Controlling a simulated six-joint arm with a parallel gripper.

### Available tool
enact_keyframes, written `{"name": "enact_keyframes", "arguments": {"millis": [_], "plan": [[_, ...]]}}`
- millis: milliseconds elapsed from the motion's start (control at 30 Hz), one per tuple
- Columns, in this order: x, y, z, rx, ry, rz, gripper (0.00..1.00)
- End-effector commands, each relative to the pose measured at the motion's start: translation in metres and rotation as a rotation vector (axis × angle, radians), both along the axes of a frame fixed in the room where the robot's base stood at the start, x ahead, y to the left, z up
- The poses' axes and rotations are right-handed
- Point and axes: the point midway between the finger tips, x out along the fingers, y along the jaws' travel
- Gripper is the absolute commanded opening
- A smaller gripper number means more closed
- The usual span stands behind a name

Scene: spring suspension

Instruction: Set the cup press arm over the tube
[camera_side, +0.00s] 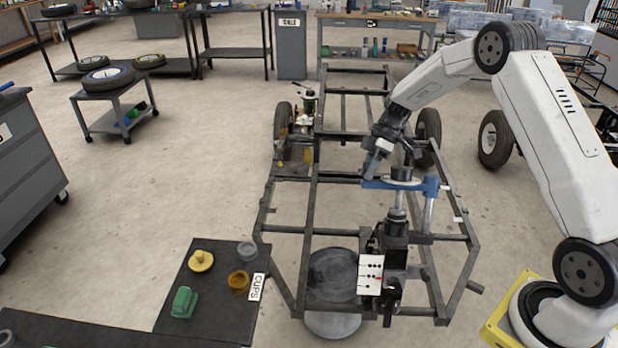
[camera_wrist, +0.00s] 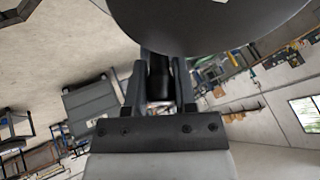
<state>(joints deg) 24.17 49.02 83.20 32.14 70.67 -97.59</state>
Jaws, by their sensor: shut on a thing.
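The blue cup press arm (camera_side: 412,185) lies about level above the frame. Its right end sits on a silver post (camera_side: 428,214), and a black cylinder (camera_side: 401,174) stands on its middle. Below the arm is an upright dark tube (camera_side: 397,228) with a lighter rod at its top; the arm crosses above it in the side view, but exact alignment cannot be told. My gripper (camera_side: 372,172) reaches down to the arm's left end and is shut there. In the wrist view my gripper (camera_wrist: 160,85) has a dark cylindrical piece between its fingers; a large dark round shape hides much above.
The metal chassis frame (camera_side: 310,215) surrounds the work, with a white panel (camera_side: 370,275) near the tube. A dark table (camera_side: 215,322) at the lower left holds a yellow cup (camera_side: 201,260), an orange cup (camera_side: 238,281), a grey cup (camera_side: 247,251) and a green block (camera_side: 184,302).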

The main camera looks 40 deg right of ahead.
Motion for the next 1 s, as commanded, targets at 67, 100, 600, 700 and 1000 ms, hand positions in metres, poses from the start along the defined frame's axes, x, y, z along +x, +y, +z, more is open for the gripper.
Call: {"name": "enact_keyframes", "arguments": {"millis": [67,100,600,700,1000], "plan": [[-0.001,0.002,0.003,0.005,0.001,0.009,0.0],[-0.001,0.002,0.003,0.004,0.002,0.01,0.0],[-0.001,0.001,0.001,0.003,0.003,0.005,0.69],[0.0,-0.001,0.003,0.003,0.002,0.004,0.69],[0.001,-0.017,0.025,0.001,0.0,0.003,0.69]]}}
